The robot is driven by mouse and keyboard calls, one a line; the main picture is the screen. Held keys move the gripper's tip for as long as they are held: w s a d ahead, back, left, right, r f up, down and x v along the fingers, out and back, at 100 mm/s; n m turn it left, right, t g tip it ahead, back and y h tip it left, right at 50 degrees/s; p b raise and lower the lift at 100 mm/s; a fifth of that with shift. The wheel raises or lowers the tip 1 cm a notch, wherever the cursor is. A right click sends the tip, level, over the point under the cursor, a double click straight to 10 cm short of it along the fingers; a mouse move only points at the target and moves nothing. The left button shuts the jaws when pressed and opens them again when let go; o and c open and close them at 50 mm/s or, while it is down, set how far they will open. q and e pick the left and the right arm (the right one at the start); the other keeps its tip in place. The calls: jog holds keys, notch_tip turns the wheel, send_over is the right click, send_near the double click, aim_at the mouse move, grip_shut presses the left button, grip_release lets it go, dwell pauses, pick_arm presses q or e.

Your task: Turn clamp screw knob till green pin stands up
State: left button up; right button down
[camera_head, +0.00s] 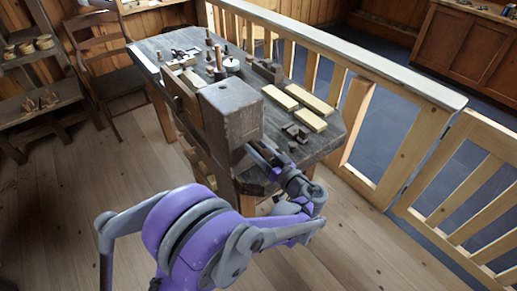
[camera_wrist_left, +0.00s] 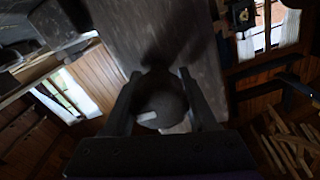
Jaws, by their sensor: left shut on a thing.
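A large brown wooden block of the clamp (camera_head: 232,115) stands at the near end of the workbench. My left gripper (camera_head: 258,155) reaches its near face from the lower right. In the left wrist view, my left gripper (camera_wrist_left: 159,78) has its two fingers on either side of a round dark knob (camera_wrist_left: 162,98) and is shut on it. A small pale mark shows on the knob's lower left. The block's face rises behind the knob. I cannot make out a green pin in either view. The right gripper is out of view.
The grey workbench (camera_head: 318,146) holds pale wooden bars (camera_head: 296,103), small turned pieces and tools. A wooden railing (camera_head: 360,70) runs along its right side. A chair (camera_head: 100,65) and a shelf with spools (camera_head: 35,45) stand at the left. Open floor lies in front.

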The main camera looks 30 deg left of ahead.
aim_at(269, 161)
pick_arm(q)
jog(key=m+b, duration=0.1)
jog(key=m, duration=0.5)
jog(key=shift+w+f+b, duration=0.1)
jog(key=shift+f+b, duration=0.05)
jog(key=shift+b, duration=0.15)
jog(key=m, duration=0.3)
jog(key=m+b, duration=0.1)
jog(key=m, duration=0.2)
jog(key=shift+f+m, duration=0.2)
jog(key=shift+m, duration=0.2)
jog(key=m+b, duration=0.1)
jog(key=m, duration=0.5)
jog(key=shift+f, duration=0.2)
jog(key=m+b, duration=0.1)
jog(key=m, duration=0.5)
jog(key=shift+m, duration=0.4)
jog(key=o, duration=1.4)
jog(key=shift+c, duration=0.2)
jog(key=shift+d, duration=0.1)
jog(key=v, duration=1)
jog(key=shift+s+d, duration=0.25)
jog(key=shift+d, duration=0.05)
